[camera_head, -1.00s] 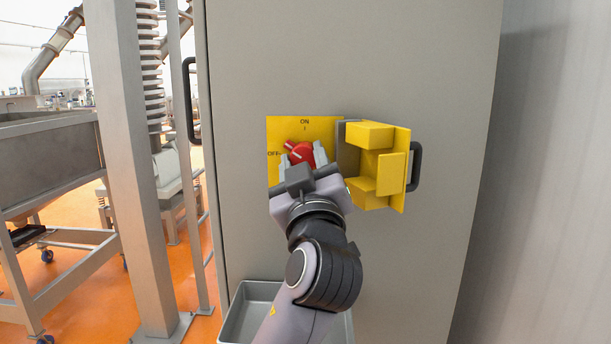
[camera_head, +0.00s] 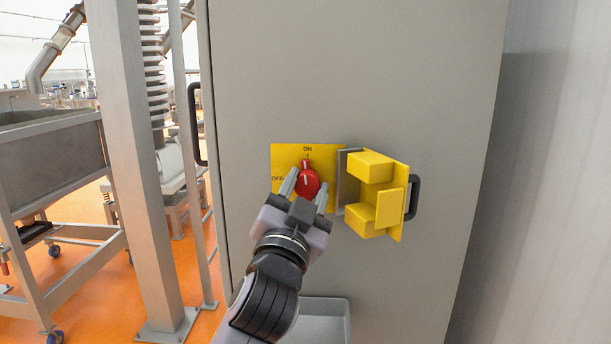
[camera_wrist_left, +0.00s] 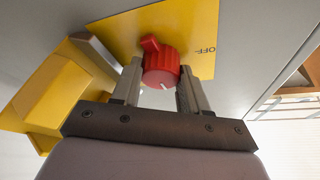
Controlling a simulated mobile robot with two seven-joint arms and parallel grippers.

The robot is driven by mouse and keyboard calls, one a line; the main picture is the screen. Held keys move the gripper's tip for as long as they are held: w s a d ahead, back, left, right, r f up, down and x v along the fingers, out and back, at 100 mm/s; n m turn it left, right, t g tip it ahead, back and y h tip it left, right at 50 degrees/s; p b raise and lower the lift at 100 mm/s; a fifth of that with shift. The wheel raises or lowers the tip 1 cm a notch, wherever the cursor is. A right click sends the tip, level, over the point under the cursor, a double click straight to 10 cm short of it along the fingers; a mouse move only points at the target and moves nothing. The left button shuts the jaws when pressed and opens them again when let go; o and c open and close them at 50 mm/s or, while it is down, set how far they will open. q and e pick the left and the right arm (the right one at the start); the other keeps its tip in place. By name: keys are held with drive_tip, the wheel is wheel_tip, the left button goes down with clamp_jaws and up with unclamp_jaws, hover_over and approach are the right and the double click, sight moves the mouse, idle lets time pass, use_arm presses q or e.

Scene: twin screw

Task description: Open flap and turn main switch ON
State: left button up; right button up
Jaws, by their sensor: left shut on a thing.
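The red main switch knob (camera_head: 307,182) sits on a yellow plate (camera_head: 285,158) marked ON at the top and OFF at the left. Its raised tip points up toward ON. My left gripper (camera_head: 306,189) is at the knob from below, one finger on each side, shut on it. The left wrist view also shows the red knob (camera_wrist_left: 160,66) between the two fingers (camera_wrist_left: 158,88). The yellow flap (camera_head: 391,200) stands open to the right of the plate, with two block-like parts. My right gripper is not in view.
The plate and flap are on a grey cabinet door (camera_head: 400,80). A dark handle (camera_head: 414,197) is behind the flap and another (camera_head: 196,124) is at the cabinet's left edge. A grey tray (camera_head: 325,318) sits below. A steel post (camera_head: 130,150) stands at left.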

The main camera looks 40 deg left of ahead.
use_arm(q)
drive_tip(key=shift+f+m+h+p, duration=0.1)
drive_tip(key=shift+m+h+p, duration=0.35)
drive_tip(key=shift+m, duration=0.45)
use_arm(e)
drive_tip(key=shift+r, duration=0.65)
use_arm(q)
drive_tip(key=o, duration=1.1)
drive_tip(key=shift+c, duration=0.2)
